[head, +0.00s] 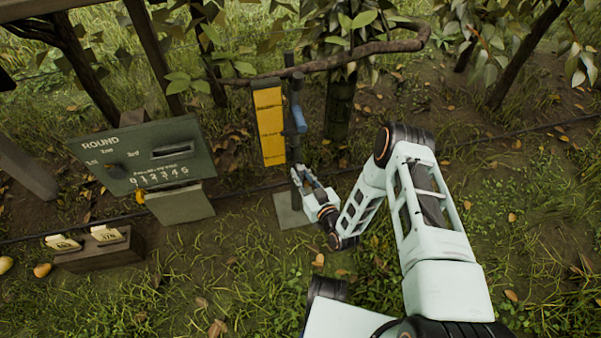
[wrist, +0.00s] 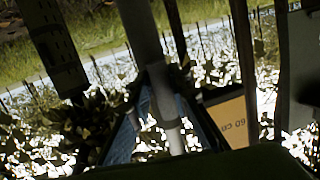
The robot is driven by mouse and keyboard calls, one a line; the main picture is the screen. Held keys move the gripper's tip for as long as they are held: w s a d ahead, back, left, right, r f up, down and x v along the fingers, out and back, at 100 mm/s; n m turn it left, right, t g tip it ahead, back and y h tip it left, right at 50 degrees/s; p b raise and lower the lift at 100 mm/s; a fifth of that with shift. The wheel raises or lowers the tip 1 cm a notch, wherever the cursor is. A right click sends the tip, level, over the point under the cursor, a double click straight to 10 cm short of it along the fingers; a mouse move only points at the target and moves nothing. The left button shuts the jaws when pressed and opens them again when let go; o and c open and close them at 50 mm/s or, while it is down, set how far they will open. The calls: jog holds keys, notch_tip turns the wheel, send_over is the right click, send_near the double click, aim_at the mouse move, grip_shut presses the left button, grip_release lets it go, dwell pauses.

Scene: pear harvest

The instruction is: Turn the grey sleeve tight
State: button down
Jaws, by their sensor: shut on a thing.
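A slim upright pole (head: 290,62) stands on a flat grey base plate (head: 290,212). My gripper (head: 300,173) is at the lower part of the pole, reaching in from the lower right. In the wrist view a pale grey tube runs down the middle, with a wider grey sleeve (wrist: 161,90) on it. My gripper's blue-grey fingers (wrist: 165,128) lie on both sides of this tube and are shut on the sleeve. The exact contact and the sleeve's thread are too dark to make out. In the head view the gripper largely hides the sleeve.
A yellow board (head: 268,125) hangs beside the pole, close to my gripper; it shows in the wrist view (wrist: 228,122) with "60 cm". A blue part (head: 299,118) sits higher up. A green ROUND panel (head: 135,155) and a wooden box (head: 100,250) stand left. A branch (head: 350,52) crosses above.

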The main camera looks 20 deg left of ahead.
jog(key=shift+a, duration=0.1)
dwell(0.3)
jog(key=c, duration=1.8)
grip_release()
jog(key=shift+o, duration=0.2)
